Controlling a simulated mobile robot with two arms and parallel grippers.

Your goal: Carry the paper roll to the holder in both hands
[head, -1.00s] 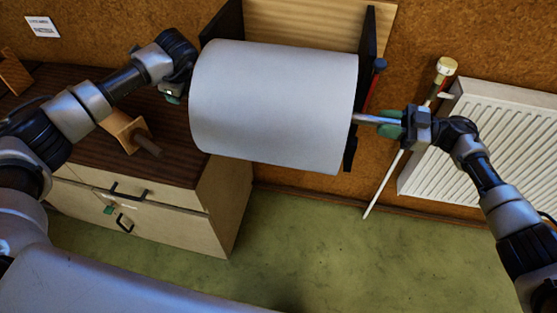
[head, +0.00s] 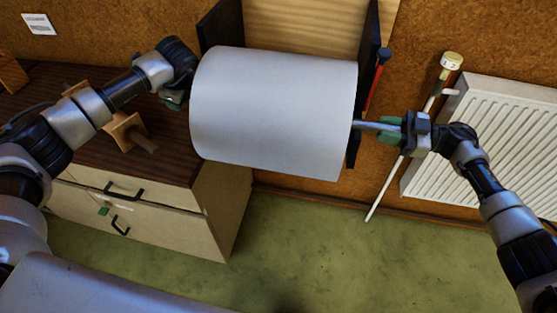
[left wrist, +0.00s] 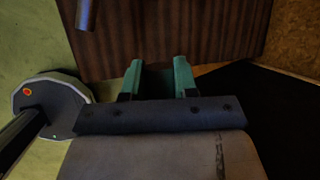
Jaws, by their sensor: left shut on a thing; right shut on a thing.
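The white paper roll (head: 272,112) lies level, held in the air across the middle of the head view. A thin metal rod (head: 366,125) sticks out of its right end. My right gripper (head: 388,129) is shut on this rod with its green fingertips. My left gripper (head: 174,100) is at the roll's left end; its grip is hidden in the head view. Its two green fingers (left wrist: 158,78) show in the left wrist view, where what they hold is too dark to make out. The holder has a black left side plate (head: 221,27) and a black right side plate (head: 368,62), behind the roll.
A cabinet (head: 205,215) with a dark wooden top stands at left, bearing wooden pieces (head: 125,132). A white radiator (head: 490,130) is on the wall at right. A white pole (head: 386,185) and a red-handled tool (head: 376,80) are beside the holder. The green floor (head: 330,245) is clear.

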